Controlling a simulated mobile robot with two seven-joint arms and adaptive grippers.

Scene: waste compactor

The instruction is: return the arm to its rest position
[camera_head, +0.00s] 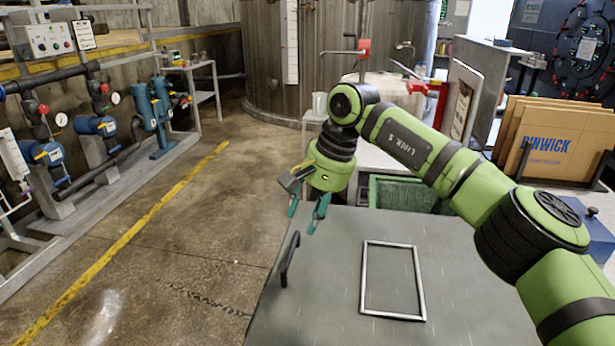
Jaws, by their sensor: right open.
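My right arm, green with black joints, comes in from the right and reaches across above the grey table-like surface (330,285). My right gripper (304,213) hangs at the end of it, pointing down near the surface's far left corner. Its two teal fingers are apart, with nothing between them. My left gripper and left arm are not in this view.
The grey surface bears a black handle (290,258) at its left edge and a thin metal frame (421,290). Behind it is a green crate (400,182). Flattened cardboard (555,140) stands at right. Pumps and pipes (97,125) line the left wall; the floor between is clear.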

